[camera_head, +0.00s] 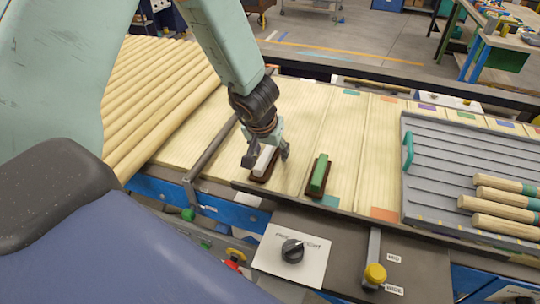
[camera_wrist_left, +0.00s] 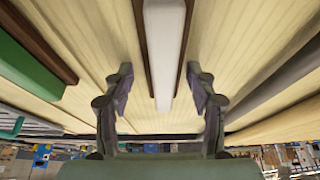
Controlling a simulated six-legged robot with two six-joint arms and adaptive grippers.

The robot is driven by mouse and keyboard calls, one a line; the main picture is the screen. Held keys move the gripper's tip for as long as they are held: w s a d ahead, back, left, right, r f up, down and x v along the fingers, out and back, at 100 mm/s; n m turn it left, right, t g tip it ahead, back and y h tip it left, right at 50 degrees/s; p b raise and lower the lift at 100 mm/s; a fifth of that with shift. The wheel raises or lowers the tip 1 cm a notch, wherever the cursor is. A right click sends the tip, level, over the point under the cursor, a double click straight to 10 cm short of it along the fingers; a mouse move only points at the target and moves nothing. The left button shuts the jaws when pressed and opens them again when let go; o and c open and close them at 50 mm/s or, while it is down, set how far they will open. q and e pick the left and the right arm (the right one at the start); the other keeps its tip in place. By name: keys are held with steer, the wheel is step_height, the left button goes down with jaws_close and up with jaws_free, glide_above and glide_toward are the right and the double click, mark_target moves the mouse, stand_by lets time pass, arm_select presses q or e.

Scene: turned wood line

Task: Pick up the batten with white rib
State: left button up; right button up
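The batten with white rib (camera_head: 262,163) lies on the pale ribbed wood surface, a dark brown base with a white bar along its top. My left gripper (camera_head: 266,157) is open right over it, one finger on each side, partly hiding it. In the left wrist view the white rib (camera_wrist_left: 164,45) runs between the two spread fingers of the gripper (camera_wrist_left: 160,75), with a gap on both sides. My right gripper is not in view.
A similar batten with green rib (camera_head: 319,174) lies just to the right. A grey ribbed tray (camera_head: 425,190) with a green handle holds several turned rods (camera_head: 500,213). A dark rail (camera_head: 213,145) and long round poles (camera_head: 150,95) lie to the left. A control panel (camera_head: 290,255) sits in front.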

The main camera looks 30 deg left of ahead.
mark_target(267, 149)
arm_select(q)
steer(key=shift+s+a+r, duration=0.15)
steer(key=shift+s+a, duration=0.1)
steer(key=shift+s, duration=0.15)
steer(key=c, duration=0.4)
steer(key=shift+d, duration=0.1)
steer(key=c, duration=0.3)
steer(key=shift+w+d, duration=0.15)
steer(key=shift+w, duration=0.1)
steer(key=shift+c, duration=1.4)
steer(key=shift+s+a, duration=0.15)
steer(key=shift+a, duration=0.05)
step_height(267, 149, up, 8)
steer(key=p, duration=0.6)
steer(key=shift+d+p, duration=0.1)
steer(key=shift+p, duration=0.25)
steer(key=shift+r, duration=0.95)
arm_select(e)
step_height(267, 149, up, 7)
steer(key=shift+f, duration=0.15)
